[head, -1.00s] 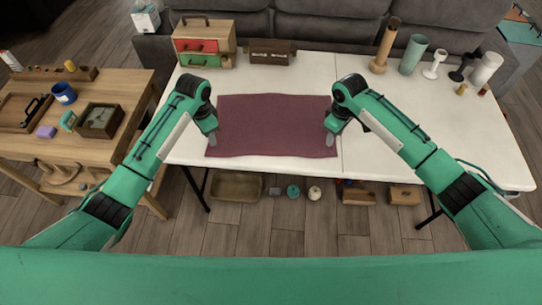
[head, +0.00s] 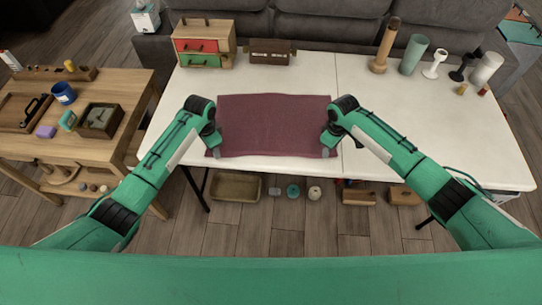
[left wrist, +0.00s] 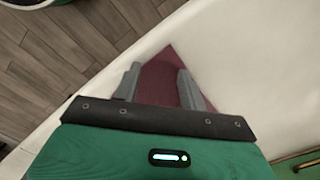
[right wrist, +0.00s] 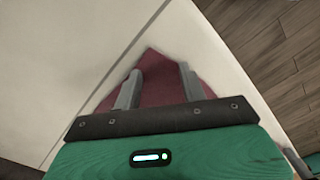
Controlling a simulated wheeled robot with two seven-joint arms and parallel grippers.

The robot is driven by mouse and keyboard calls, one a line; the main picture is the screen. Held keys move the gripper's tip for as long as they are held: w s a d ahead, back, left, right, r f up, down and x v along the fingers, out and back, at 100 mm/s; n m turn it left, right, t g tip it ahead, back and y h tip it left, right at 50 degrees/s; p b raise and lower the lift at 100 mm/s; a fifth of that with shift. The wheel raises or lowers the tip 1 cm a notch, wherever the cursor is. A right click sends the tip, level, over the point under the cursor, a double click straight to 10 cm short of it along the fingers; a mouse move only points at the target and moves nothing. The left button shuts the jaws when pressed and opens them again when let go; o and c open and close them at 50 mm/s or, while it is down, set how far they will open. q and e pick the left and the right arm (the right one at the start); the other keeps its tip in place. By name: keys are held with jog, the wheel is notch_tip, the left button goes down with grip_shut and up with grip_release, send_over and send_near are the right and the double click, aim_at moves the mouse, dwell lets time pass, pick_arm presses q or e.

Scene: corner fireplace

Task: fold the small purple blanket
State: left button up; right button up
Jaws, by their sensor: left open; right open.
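The purple blanket (head: 272,125) lies flat and spread out on the white table, its near edge close to the table's front edge. My left gripper (head: 214,152) is at the blanket's near left corner. In the left wrist view its open fingers (left wrist: 157,82) stand on either side of the blanket corner (left wrist: 160,85). My right gripper (head: 328,151) is at the near right corner. In the right wrist view its open fingers (right wrist: 158,85) stand either side of that corner (right wrist: 155,75). I cannot tell whether the fingertips touch the cloth.
Several upright cylinders, one teal (head: 413,55), stand at the back right. A wooden side table (head: 60,130) with clutter is left.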

pick_arm(q)
jog(key=shift+f, duration=0.1)
grip_shut()
pick_arm(e)
jog(key=shift+f, duration=0.15)
grip_shut()
